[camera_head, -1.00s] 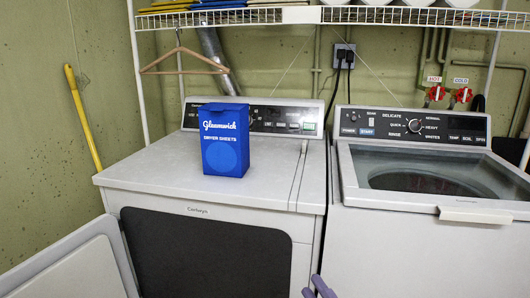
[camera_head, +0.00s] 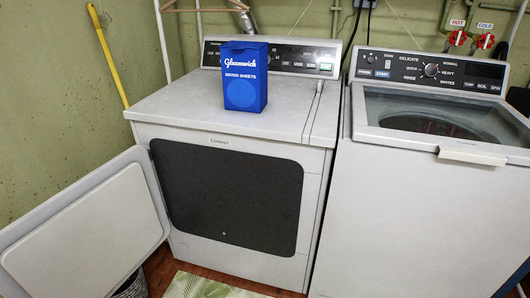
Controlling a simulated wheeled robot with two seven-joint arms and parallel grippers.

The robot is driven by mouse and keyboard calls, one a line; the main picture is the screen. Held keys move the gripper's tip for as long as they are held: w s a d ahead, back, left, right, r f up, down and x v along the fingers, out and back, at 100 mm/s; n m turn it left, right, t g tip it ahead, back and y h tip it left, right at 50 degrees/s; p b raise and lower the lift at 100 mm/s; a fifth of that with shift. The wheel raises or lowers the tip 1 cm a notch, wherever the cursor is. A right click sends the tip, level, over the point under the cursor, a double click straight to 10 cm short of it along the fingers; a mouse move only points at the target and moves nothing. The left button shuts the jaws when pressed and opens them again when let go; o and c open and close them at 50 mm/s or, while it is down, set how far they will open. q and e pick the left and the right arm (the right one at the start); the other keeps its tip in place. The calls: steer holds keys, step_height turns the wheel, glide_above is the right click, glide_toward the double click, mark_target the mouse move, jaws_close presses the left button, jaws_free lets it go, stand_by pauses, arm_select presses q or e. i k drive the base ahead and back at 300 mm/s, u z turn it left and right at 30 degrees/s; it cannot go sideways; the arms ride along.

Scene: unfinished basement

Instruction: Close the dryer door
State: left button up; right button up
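The white dryer (camera_head: 290,122) stands left of centre in the head view. Its door (camera_head: 85,235) is swung wide open to the left, hinged at the left edge of the dark front opening (camera_head: 228,195), with its pale inner panel facing me. Neither of my grippers shows in the view, so I cannot see whether they are open or shut.
A blue dryer sheets box (camera_head: 245,77) stands on the dryer top. A white washer (camera_head: 415,215) stands close on the right. A dark basket (camera_head: 131,285) sits on the floor below the door, beside a leaf-patterned rug (camera_head: 205,287). A yellow handle (camera_head: 108,55) leans on the wall.

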mark_target(85, 241)
steer(key=k, duration=0.95)
steer(key=u, duration=1.15)
steer(key=i, duration=1.7)
steer(key=z, duration=1.1)
steer(key=i, duration=0.45)
steer(key=z, duration=0.45)
